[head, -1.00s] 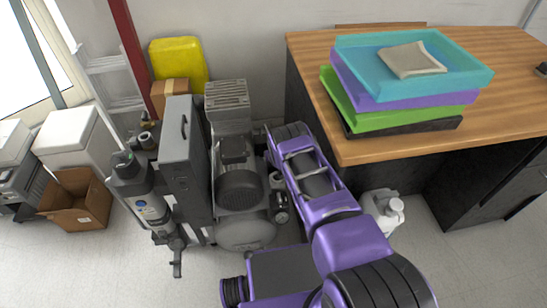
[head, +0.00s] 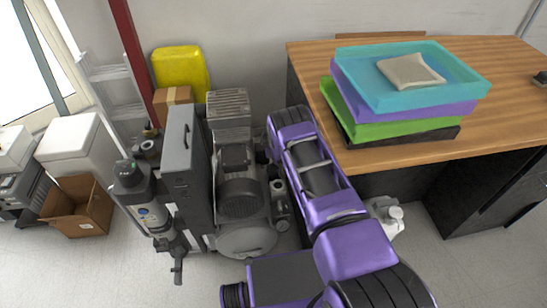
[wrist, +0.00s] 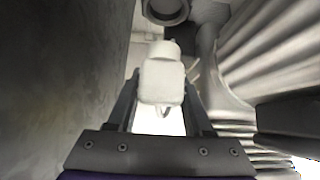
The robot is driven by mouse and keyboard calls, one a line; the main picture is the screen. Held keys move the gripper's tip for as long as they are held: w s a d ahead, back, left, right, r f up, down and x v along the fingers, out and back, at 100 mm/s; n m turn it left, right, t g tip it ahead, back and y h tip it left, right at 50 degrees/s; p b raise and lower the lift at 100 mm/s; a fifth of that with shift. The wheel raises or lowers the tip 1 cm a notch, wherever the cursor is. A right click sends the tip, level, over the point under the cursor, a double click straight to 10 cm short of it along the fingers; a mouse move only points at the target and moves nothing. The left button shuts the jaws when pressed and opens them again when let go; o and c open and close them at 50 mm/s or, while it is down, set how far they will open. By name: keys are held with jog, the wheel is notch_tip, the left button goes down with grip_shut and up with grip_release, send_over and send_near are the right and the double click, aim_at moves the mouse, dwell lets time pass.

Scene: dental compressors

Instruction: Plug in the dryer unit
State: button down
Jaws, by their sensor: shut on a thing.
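In the wrist view a white plug (wrist: 162,80) sits between the two fingers of my gripper (wrist: 161,98), which is shut on it. A thin pale loop, perhaps its cord, shows by its lower end. In the head view my gripper and the plug are hidden behind my arm, which reaches down between the compressor (head: 240,190) and the desk. A tall grey cabinet (head: 178,165) stands left of the compressor, with a dark filter cylinder (head: 140,195) beside it. I cannot tell surely which is the dryer unit. No socket is clearly visible.
In the wrist view a dark flat surface (wrist: 55,80) is close on the left and ribbed grey metal (wrist: 265,50) close on the right. The wooden desk (head: 510,70) bears stacked trays (head: 450,75). A white jug (head: 388,218) stands under it. An open carton (head: 85,210) lies left.

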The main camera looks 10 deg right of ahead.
jog(key=r, duration=0.3)
jog(key=shift+s, duration=0.35)
jog(key=s, duration=0.3)
jog(key=s+f+b, duration=0.1)
jog(key=s, duration=0.1)
jog(key=s+f, duration=0.1)
jog(key=s, duration=0.2)
jog(key=shift+s, duration=0.3)
jog(key=shift+f+b, duration=1.65)
jog(key=shift+f, duration=0.85)
jog(key=shift+f, duration=0.15)
jog(key=shift+f, duration=0.9)
jog(key=shift+c, duration=1.1)
grip_release()
jog(key=shift+r, duration=0.1)
